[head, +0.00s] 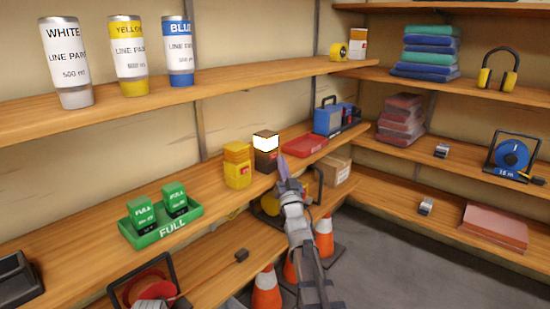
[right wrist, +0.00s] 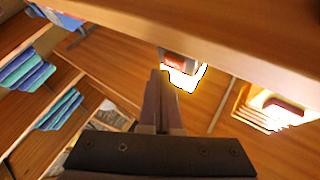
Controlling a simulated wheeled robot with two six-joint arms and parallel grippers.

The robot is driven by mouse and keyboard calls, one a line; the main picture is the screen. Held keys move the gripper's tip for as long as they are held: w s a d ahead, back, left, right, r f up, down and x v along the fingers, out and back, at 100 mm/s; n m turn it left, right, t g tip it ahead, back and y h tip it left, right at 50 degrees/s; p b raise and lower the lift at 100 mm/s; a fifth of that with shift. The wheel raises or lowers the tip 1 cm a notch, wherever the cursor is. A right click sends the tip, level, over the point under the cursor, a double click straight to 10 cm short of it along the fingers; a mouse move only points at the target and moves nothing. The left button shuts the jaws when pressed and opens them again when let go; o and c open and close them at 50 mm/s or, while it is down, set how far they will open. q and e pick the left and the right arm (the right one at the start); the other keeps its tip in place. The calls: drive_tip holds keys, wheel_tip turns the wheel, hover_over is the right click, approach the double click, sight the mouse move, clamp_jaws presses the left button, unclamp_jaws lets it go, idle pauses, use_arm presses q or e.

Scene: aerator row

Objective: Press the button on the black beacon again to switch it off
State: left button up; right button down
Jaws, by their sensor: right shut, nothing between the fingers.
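The black beacon (head: 266,162) stands on the middle shelf, with its square top (head: 265,141) glowing white. In the right wrist view the bright glowing part (right wrist: 183,75) shows just beyond the fingertips, with a reddish patch beside it. My right gripper (head: 283,160) is shut and empty, its tips close to the beacon's right side in the head view. I cannot tell whether they touch it. The button cannot be made out clearly. My left gripper is not in view.
A yellow beacon-like unit (head: 238,167) stands just left of the black one. A green tray (head: 165,232) with green packs lies further left. A red tray (head: 305,146) and blue case (head: 334,117) stand behind to the right. Traffic cones (head: 266,291) stand below.

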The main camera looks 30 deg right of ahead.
drive_tip(key=shift+w, duration=0.1)
drive_tip(key=shift+w+a, duration=0.2)
drive_tip(key=shift+w, duration=0.15)
idle(0.6)
drive_tip(key=shift+s+d, duration=0.2)
drive_tip(key=shift+s, duration=0.25)
drive_tip(key=shift+s+d, duration=0.4)
drive_tip(key=shift+s, duration=0.5)
drive_tip(key=shift+s+d, duration=0.35)
drive_tip(key=shift+s, duration=0.6)
drive_tip(key=shift+s+d, duration=0.4)
drive_tip(key=shift+s, duration=0.5)
